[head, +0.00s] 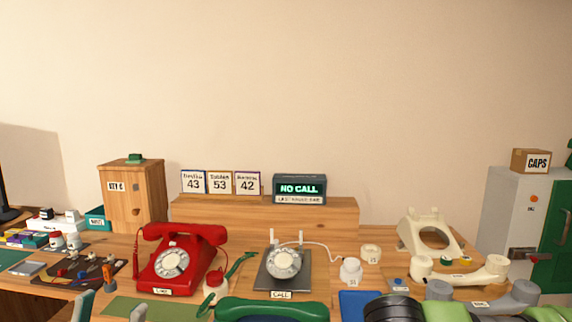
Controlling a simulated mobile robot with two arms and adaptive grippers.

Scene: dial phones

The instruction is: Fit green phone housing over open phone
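The open phone (283,262) stands at the middle of the table, with a white dial, two upright prongs and a dark base plate, uncovered. A dark green handset-shaped piece (270,309) lies in front of it, cut by the bottom edge; I cannot make out a green housing with certainty. My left gripper (111,309) shows only two grey-green fingertips at the bottom left, spread apart with nothing seen between them. It is left of the open phone and well apart from it. My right gripper's fingers are not visible.
A red phone (175,258) stands left of the open phone. A cream housing (430,232) and cream handset (460,271) are to the right. A green mat (165,308) and blue mat (353,304) lie in front. A white cord joins the open phone to a small white jar (350,271).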

